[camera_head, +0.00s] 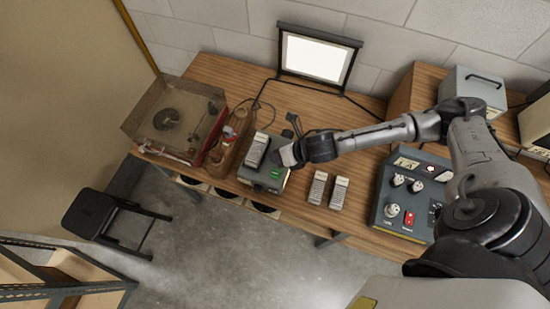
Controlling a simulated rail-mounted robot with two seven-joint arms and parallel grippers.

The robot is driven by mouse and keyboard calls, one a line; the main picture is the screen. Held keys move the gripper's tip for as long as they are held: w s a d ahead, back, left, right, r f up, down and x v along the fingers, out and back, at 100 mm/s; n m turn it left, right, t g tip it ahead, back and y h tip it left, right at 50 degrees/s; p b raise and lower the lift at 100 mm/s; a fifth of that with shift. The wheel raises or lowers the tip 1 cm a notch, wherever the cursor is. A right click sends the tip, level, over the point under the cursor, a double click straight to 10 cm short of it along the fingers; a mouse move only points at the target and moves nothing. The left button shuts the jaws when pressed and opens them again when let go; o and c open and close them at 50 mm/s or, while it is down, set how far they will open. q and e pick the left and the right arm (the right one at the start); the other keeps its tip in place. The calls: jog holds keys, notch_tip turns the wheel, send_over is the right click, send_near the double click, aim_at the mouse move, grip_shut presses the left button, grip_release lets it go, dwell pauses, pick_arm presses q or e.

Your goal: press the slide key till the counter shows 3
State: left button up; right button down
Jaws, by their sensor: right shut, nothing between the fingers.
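A dark grey-green box (258,181) stands on the wooden bench left of centre, with a small green key or panel (276,174) on its top right. A grey ribbed piece (257,148) sits upright at its back left. My right gripper (281,157) is shut and empty, reaching in from the right just above and behind the green part; I cannot tell whether it touches anything. A counter reading is not legible on this box. My left gripper is not in view.
A record player (168,117) under a clear cover stands at the left. Two ribbed grey pieces (328,190) lie right of the box. A control box (409,190) with knobs, a red switch and a lit dial stands further right. A bright screen (315,57) leans at the back.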

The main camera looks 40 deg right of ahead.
jog(key=b, duration=0.7)
send_over(277, 172)
notch_tip(277, 172, down, 7)
jog(key=shift+a+r, duration=0.1)
jog(key=shift+f+b, duration=0.35)
jog(key=shift+f, duration=0.65)
dwell(0.5)
jog(key=shift+f, duration=0.1)
dwell(0.5)
jog(key=shift+f, duration=0.1)
